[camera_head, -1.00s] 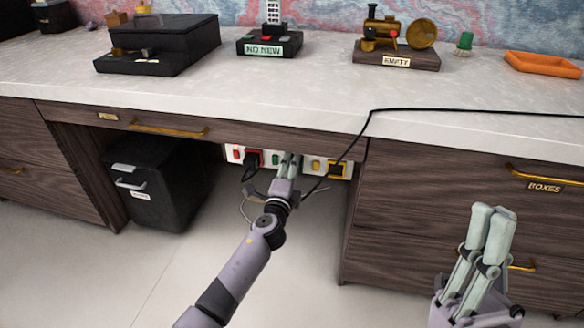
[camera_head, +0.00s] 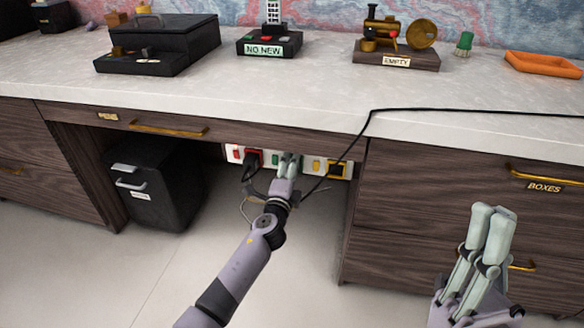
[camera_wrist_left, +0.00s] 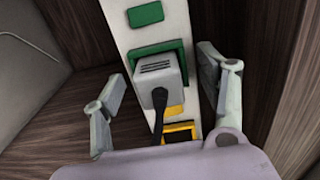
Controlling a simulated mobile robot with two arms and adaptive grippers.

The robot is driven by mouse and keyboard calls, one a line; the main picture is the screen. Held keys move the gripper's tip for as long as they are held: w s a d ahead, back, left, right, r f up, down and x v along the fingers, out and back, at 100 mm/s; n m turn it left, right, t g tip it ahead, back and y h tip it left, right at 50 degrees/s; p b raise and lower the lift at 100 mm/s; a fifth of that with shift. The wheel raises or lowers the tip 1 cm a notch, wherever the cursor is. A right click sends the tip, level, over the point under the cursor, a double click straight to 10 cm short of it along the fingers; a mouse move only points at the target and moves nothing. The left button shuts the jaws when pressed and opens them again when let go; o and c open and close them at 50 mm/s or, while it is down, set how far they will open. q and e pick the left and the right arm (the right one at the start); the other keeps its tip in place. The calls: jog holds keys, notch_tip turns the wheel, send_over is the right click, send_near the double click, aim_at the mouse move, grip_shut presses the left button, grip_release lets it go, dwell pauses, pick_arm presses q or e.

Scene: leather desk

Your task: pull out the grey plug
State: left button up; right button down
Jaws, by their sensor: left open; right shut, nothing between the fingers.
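The grey plug (camera_wrist_left: 159,83) sits in the green-framed socket of the white power strip (camera_wrist_left: 152,21) in the left wrist view, its dark cable running down toward my gripper. My left gripper (camera_wrist_left: 168,82) is open, with one finger on each side of the plug and visible gaps between. In the head view my left gripper (camera_head: 288,163) reaches under the desk to the strip (camera_head: 312,166) and hides the grey plug. My right gripper (camera_head: 492,212) is shut and empty in front of the right drawers.
A black cable (camera_head: 420,109) runs over the desk edge. A black bin (camera_head: 160,185) stands at the left under the desk. The right drawer cabinet (camera_head: 440,190) borders the space.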

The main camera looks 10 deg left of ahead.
pick_arm(q)
jog(key=s, duration=1.2)
jog(key=shift+a, duration=0.2)
